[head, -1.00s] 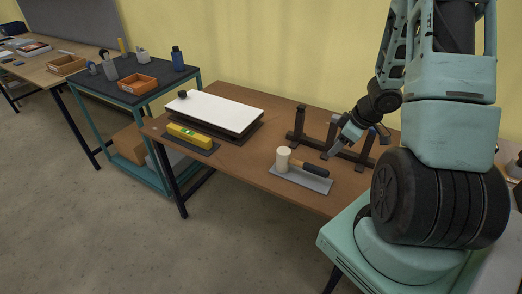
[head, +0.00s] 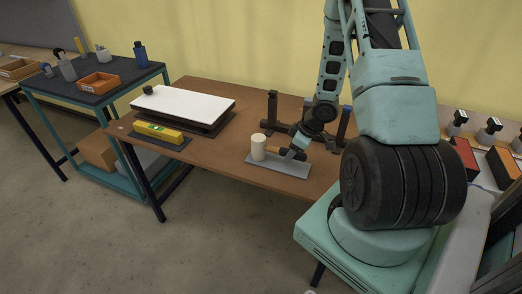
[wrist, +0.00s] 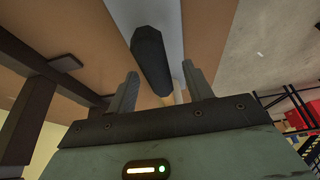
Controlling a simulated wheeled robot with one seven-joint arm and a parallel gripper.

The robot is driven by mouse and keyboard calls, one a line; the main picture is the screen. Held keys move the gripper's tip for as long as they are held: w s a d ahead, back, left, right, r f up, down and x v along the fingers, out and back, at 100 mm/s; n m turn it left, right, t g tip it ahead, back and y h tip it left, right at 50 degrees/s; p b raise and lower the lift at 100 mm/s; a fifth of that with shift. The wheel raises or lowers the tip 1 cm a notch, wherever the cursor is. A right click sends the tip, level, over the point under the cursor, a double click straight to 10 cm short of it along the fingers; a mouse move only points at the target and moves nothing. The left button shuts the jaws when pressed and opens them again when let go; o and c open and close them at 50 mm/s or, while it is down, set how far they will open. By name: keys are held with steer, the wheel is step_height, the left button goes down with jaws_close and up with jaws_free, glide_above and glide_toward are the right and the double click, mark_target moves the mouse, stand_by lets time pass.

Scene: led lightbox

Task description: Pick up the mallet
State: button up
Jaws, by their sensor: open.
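The mallet lies on a grey mat (head: 290,168) on the brown workbench. Its cream head (head: 258,147) stands at the mat's left end, and its dark handle (head: 285,152) points right, partly hidden by my gripper (head: 298,149). In the wrist view, the dark handle (wrist: 150,55) shows between the two fingers of my open gripper (wrist: 160,70), nearer the left one. I cannot tell whether either finger touches it.
A dark rack with upright posts (head: 271,108) stands close behind my gripper. A yellow spirit level (head: 159,132) and a white panel (head: 184,103) lie to the left. The bench front edge is close to the mat.

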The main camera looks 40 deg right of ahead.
mark_target(287, 149)
steer(key=x, duration=0.4)
steer(key=shift+w, duration=0.1)
steer(key=shift+r, duration=0.1)
jaws_close()
steer(key=shift+d+r, duration=0.1)
step_height(287, 149, up, 10)
steer(key=p, duration=0.3)
steer(key=shift+p, duration=0.35)
